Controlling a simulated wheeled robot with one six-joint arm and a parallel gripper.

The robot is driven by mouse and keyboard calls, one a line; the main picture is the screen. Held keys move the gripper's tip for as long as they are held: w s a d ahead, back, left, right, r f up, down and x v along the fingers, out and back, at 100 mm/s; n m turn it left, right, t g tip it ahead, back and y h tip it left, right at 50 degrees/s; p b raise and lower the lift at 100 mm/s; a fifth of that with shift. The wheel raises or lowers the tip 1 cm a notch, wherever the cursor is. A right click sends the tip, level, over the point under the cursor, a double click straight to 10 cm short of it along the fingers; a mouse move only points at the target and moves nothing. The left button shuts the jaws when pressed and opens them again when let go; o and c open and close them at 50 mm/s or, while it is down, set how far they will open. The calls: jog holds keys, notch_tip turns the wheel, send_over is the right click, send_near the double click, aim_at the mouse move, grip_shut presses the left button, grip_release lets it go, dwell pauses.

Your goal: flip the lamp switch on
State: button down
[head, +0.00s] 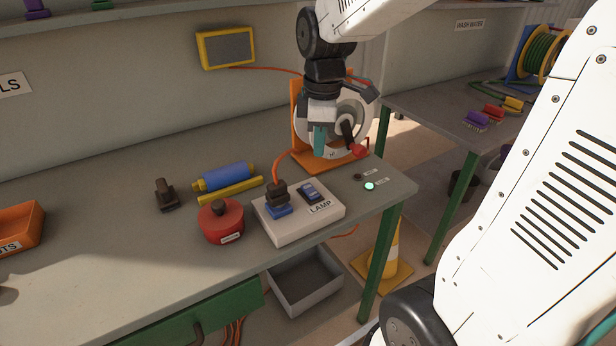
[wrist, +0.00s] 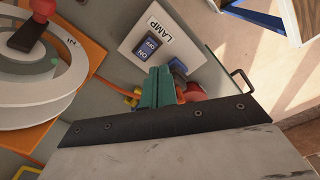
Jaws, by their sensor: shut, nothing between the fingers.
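A white box (head: 300,222) labelled LAMP sits on the bench near its front right. On its top is a blue rocker switch (head: 311,192), left of which a dark plug (head: 277,195) stands in a blue socket. In the wrist view the switch (wrist: 147,47) shows the words ON and OFF; I cannot tell which side is pressed. My gripper (head: 320,142) points down above the bench, behind the box and apart from it. Its teal fingers (wrist: 158,88) are shut and empty, and in the wrist view they appear just below the switch.
A white dial (head: 348,112) with a red-knobbed handle on an orange stand is close beside my gripper. A small green light (head: 369,186) glows near the right edge.

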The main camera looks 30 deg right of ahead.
aim_at(307, 186)
jog(key=shift+w+d+r+n+t, duration=0.1)
jog(key=shift+w+r+n+t, duration=0.1)
jog(key=shift+w+n, duration=0.7)
jog(key=shift+w+d+r+n+t, duration=0.15)
jog(key=shift+w+n+t, duration=0.1)
jog(key=shift+n, duration=1.1)
jog(key=shift+w+d+r+n+t, duration=0.1)
jog(key=shift+w+r+n+t, duration=0.1)
jog(key=shift+w+n, duration=0.7)
jog(key=shift+s+n, duration=0.25)
jog(key=shift+s, duration=0.05)
jog(key=f, duration=0.4)
jog(key=w+f, duration=0.1)
jog(key=f, duration=0.4)
jog(key=w+f, duration=0.1)
jog(key=f, duration=0.4)
